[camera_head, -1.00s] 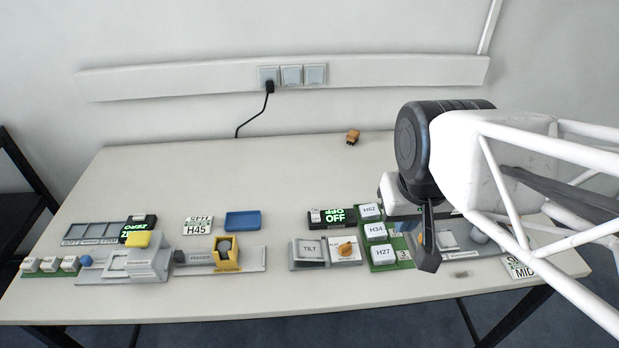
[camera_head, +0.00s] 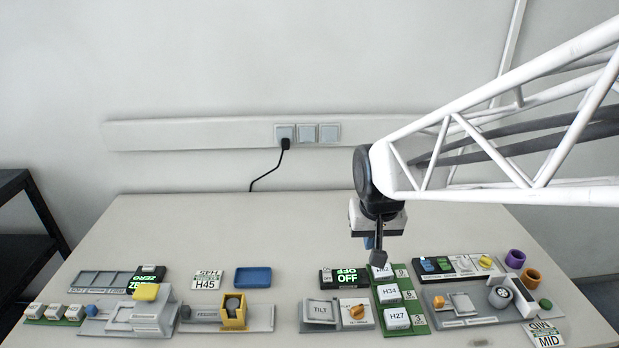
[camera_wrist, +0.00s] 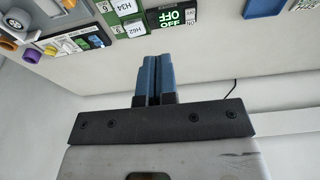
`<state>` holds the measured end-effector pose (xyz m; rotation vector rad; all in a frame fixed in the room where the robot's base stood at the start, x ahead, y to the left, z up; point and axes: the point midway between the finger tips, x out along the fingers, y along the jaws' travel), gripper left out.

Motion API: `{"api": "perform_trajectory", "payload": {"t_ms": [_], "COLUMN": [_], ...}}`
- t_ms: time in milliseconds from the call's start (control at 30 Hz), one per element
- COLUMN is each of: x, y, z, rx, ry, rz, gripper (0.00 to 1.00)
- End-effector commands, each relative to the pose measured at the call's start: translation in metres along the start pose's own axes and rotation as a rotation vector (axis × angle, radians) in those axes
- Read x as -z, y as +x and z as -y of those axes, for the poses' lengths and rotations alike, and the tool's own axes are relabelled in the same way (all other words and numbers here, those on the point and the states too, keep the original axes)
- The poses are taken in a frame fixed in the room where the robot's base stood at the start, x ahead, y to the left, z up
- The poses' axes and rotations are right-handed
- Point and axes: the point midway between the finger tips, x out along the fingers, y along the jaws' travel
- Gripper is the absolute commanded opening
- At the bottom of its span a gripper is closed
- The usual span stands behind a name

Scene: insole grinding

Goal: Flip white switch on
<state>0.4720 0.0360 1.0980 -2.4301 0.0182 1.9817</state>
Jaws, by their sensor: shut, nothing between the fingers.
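My gripper (camera_head: 377,256) is shut and empty, pointing down above the back of the green board. Its two blue fingers (camera_wrist: 153,78) are together in the wrist view. A black box with a lit OFF display (camera_head: 346,278) stands to the left of the fingertips; it also shows in the wrist view (camera_wrist: 168,17). A black panel (camera_head: 452,266) with small blue and green switches lies to the right of the gripper. It also shows in the wrist view (camera_wrist: 74,44). I cannot tell for sure which small part is the white switch. My gripper appears apart from these devices.
The green board (camera_head: 415,318) carries white blocks marked H62, H34 and H27 (camera_head: 396,317). A grey TILT unit (camera_head: 319,311) with an orange knob stands left of it. A blue tray (camera_head: 253,278) lies farther left. The table's back area (camera_head: 230,225) is clear.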

Motion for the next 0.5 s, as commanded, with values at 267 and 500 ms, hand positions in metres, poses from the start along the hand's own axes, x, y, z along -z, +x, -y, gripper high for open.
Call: {"api": "perform_trajectory", "payload": {"t_ms": [267, 500], "x": [0.039, 0.069], "y": [0.034, 0.067], "z": [0.019, 0.037], "rx": [0.002, 0.003], "ry": [-0.005, -0.008], "rz": [0.012, 0.020], "gripper": [0.00, 0.00]}}
